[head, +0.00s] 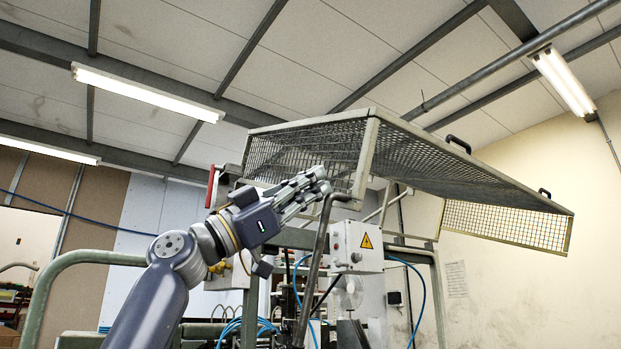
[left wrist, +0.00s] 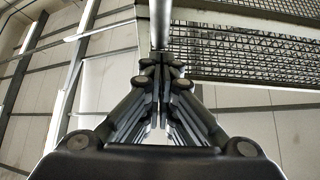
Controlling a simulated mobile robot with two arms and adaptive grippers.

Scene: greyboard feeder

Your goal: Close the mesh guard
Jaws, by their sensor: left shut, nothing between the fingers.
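The mesh guard (head: 440,165) is a hinged metal-framed cage. It stands raised and open above the machine, its near corner tilted up toward me. Two black handles (head: 459,143) sit on its right edge. In the left wrist view its mesh (left wrist: 245,50) fills the upper right. My left gripper (head: 322,180) is shut and empty, its fingertips by the lower part of the guard's side panel. In the left wrist view the closed fingertips (left wrist: 161,62) meet the end of a pale bar (left wrist: 160,25) in the picture; I cannot tell whether they touch. My right gripper is not in view.
A white control box (head: 356,246) with a yellow warning sign stands below the guard. A dark bent bar (head: 318,262) rises beside the gripper. A green rail (head: 60,270) runs at the left. Blue hoses hang around the machine. Free air lies left of the guard.

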